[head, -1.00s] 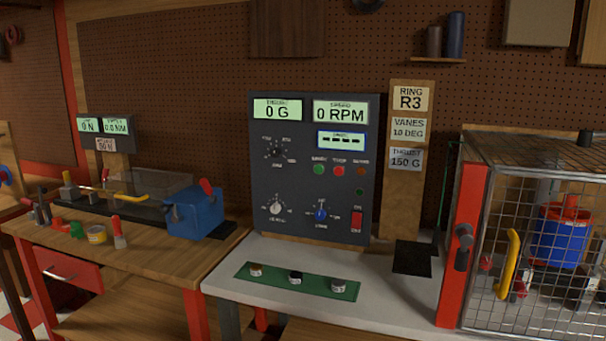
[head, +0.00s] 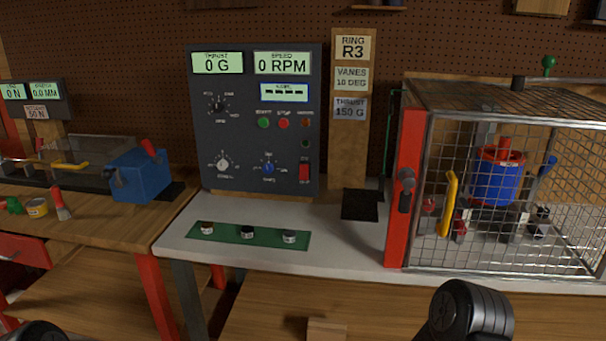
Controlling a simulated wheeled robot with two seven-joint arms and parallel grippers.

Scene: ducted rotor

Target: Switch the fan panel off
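The fan panel (head: 255,115) is a dark upright box at the back of the white-topped bench in the head view. Its displays read 0 G (head: 217,63) and 0 RPM (head: 282,63); a smaller blue-edged display (head: 284,92) shows dashes. Whether the switch is up or down is too small to tell. Dark parts of my arms show at the bottom edge, but neither gripper's fingers show.
A mesh cage (head: 505,185) with a red post and yellow handle (head: 448,203) stands right, with a blue-and-red rotor (head: 497,175) inside. A green mat (head: 250,236) with small pieces lies before the panel. A wooden sign post (head: 350,150) stands beside it. A blue box (head: 141,175) is left.

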